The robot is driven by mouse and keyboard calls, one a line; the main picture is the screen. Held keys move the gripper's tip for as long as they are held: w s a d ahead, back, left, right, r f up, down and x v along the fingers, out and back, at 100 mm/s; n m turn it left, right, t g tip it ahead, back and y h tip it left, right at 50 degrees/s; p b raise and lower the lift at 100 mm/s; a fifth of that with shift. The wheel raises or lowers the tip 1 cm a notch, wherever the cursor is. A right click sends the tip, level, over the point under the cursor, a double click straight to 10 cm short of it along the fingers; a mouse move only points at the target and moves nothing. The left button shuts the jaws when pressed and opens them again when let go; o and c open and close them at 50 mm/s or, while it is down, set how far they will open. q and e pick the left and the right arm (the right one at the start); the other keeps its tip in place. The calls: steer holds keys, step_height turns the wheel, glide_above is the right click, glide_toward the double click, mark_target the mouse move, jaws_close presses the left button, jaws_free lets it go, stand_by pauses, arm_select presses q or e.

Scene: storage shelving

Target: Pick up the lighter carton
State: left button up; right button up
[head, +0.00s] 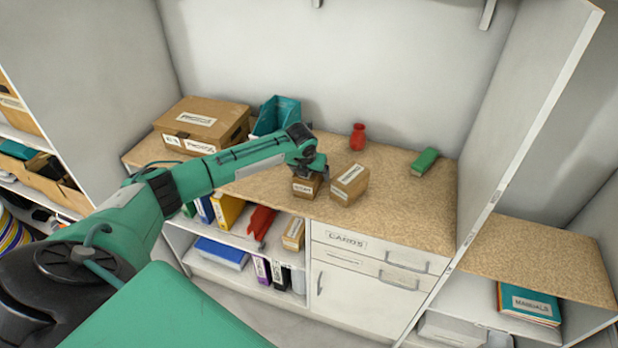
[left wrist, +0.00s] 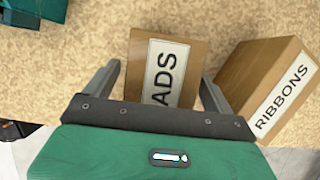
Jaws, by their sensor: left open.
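Two small brown cartons stand side by side on the cork-coloured counter. The left carton (head: 304,188) is under my left gripper (head: 309,170), which partly hides it. In the left wrist view this carton (left wrist: 191,60) has a white label reading "...ADS", the rest being covered. My left gripper (left wrist: 160,72) is open, with one finger on each side of it and a small gap at the left finger. The right carton (head: 349,183), labelled RIBBONS in the left wrist view (left wrist: 262,80), stands close to the right finger. Which carton weighs less cannot be seen. My right gripper is out of view.
A large PHOTOS box (head: 203,122) and a teal bin (head: 275,117) stand on the counter to the left. A red vase (head: 358,137) and a green block (head: 424,162) stand behind and right. A tall white panel (head: 520,120) bounds the counter's right side.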

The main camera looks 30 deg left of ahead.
arm_select(q)
steer(key=shift+f, duration=0.15)
stand_by(0.3)
steer(key=c, duration=1.1)
